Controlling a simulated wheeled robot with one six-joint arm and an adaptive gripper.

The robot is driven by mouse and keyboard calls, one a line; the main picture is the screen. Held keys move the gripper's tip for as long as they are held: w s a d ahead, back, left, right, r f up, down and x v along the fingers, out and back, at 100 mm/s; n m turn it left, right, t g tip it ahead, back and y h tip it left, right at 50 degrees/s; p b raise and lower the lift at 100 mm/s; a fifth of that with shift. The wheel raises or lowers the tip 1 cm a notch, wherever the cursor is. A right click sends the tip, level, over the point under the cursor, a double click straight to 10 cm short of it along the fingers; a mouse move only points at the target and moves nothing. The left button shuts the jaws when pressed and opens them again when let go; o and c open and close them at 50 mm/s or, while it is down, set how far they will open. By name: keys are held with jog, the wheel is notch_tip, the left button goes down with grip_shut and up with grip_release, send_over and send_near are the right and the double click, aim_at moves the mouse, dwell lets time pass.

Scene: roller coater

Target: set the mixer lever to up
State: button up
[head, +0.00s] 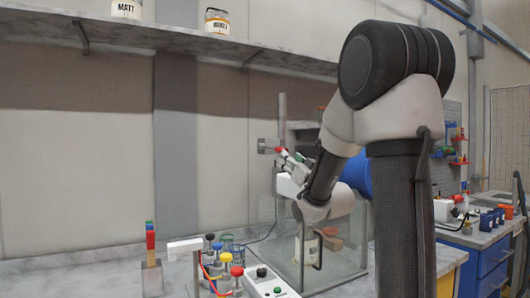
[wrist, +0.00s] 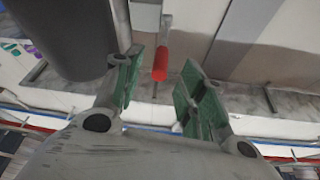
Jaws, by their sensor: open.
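The mixer lever shows in the wrist view as a red grip (wrist: 160,63) on a thin grey rod. It appears between the two green-padded fingers of my gripper (wrist: 162,72), which are spread apart, with a visible gap on each side. I cannot tell how deep it lies between them. In the head view my gripper (head: 289,163) is beside a grey post and bracket above a clear-walled enclosure (head: 345,258). A small red tip (head: 278,150) shows there. My arm hides part of the mixer, and the lever's setting is unclear.
A bench holds a white control box (head: 269,282) and several colored-capped bottles in front of the enclosure. A shelf (head: 150,38) with two labelled jars runs above. A blue cabinet (head: 490,262) stands at the right. The wall left of my gripper is clear.

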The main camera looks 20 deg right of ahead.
aim_at(273, 149)
jog(key=x, duration=0.8)
jog(key=shift+a+r, duration=0.15)
jog(key=shift+r, duration=0.05)
jog(key=shift+c, duration=0.5)
grip_shut()
